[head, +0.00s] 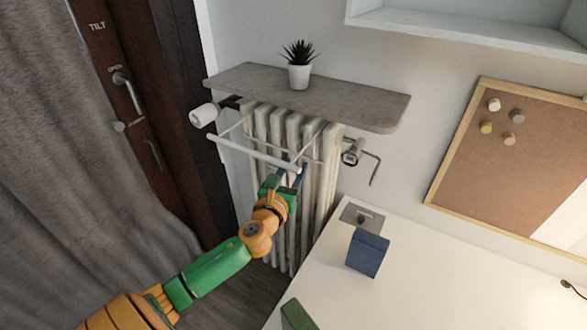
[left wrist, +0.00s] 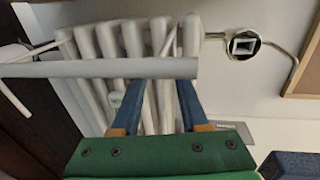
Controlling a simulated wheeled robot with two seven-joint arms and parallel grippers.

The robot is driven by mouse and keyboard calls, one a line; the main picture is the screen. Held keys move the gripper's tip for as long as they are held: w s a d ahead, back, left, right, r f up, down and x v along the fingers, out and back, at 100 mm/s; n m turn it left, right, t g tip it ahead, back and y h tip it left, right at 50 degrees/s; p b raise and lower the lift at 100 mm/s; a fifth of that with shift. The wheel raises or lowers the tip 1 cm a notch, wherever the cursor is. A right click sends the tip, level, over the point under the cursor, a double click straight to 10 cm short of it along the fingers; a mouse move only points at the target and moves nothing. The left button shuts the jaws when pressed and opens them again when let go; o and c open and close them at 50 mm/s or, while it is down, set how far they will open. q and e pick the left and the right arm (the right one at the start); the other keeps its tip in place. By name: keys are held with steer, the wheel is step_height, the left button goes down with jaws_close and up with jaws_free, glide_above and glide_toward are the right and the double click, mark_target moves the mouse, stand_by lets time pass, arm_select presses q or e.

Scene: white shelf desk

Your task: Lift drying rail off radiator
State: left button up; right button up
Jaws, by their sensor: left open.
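The white drying rail (head: 250,152) hangs on the front of the white ribbed radiator (head: 292,128). Its front bar also crosses the left wrist view (left wrist: 85,69), ending near the right finger. My left gripper (head: 292,174) is open at the right end of this bar, in front of the radiator. In the left wrist view its two blue fingers (left wrist: 161,35) point toward the radiator ribs (left wrist: 112,42), and the bar passes across them, hiding part of each. Whether they touch the bar I cannot tell. My right gripper is not in view.
A grey shelf (head: 350,101) with a potted plant (head: 299,76) sits above the radiator. A white valve knob (head: 203,115) is at left, a valve with pipe (head: 352,154) at right. The white desk (head: 420,260) holds a blue block (head: 367,252). A curtain (head: 60,150) hangs left.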

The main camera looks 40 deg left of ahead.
arm_select(q)
steer(key=shift+s+r, duration=0.15)
steer(key=shift+s, duration=0.05)
jaws_close()
stand_by(1.1)
